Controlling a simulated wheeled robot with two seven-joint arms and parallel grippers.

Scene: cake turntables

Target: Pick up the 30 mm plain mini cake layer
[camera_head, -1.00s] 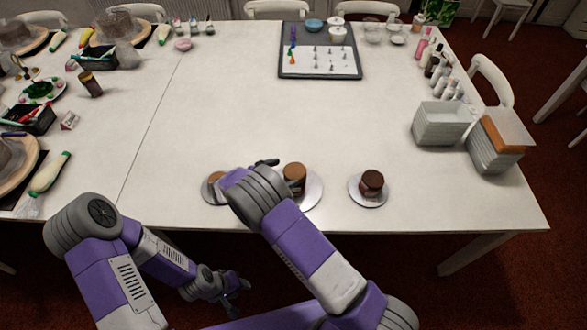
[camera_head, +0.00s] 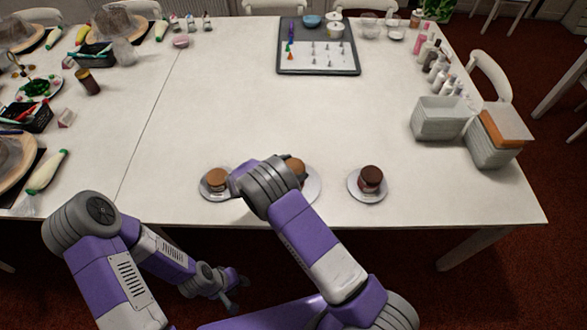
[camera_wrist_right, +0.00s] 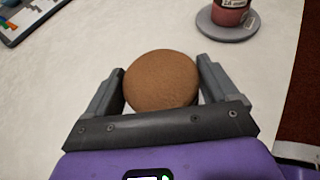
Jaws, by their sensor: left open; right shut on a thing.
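A round plain brown cake layer (camera_wrist_right: 161,78) sits between the two fingers of my right gripper (camera_wrist_right: 162,85), touching or very close on both sides. In the head view its brown edge (camera_head: 297,169) shows above the middle round plate (camera_head: 313,188), mostly behind my right wrist; whether it is lifted cannot be told. A smaller brown cake layer (camera_head: 217,178) sits on the left plate (camera_head: 206,193). A darker cake (camera_head: 371,177) with a label stands on the right plate (camera_head: 366,198). My left gripper (camera_head: 237,291) is open and empty, low in front of the table edge.
A grey tray (camera_head: 283,67) with piping tips lies at the back. Grey bins (camera_head: 440,120) and several bottles (camera_head: 436,65) stand at the right. Black caddies and cake stands fill the far left. The middle of the white table (camera_head: 270,115) is clear.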

